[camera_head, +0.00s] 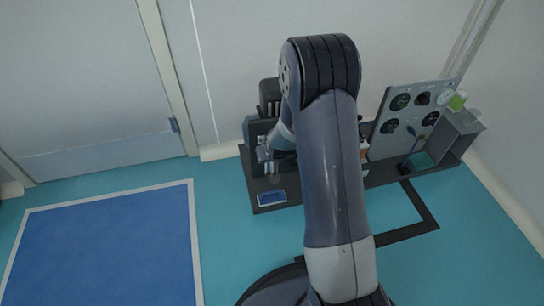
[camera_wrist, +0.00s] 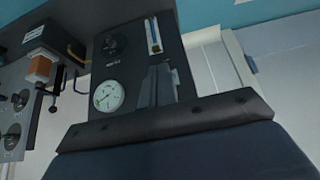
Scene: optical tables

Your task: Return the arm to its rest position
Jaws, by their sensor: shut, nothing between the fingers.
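My arm, grey-blue, rises through the middle of the head view and bends over at the top. Its far end reaches down on the left to my gripper (camera_head: 270,165). The gripper hangs in front of a dark instrument unit (camera_head: 252,130) on the bench and looks small there. In the wrist view my gripper (camera_wrist: 157,86) shows its fingers together with nothing between them, in front of a dark panel (camera_wrist: 118,68). The panel carries a round white gauge (camera_wrist: 109,96). Whether the fingers touch the panel I cannot tell.
A dark low bench (camera_head: 380,178) runs along the wall; my arm hides its middle. A grey panel with round dials (camera_head: 407,117) stands at right. A blue floor mat (camera_head: 110,245) lies left on clear teal floor.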

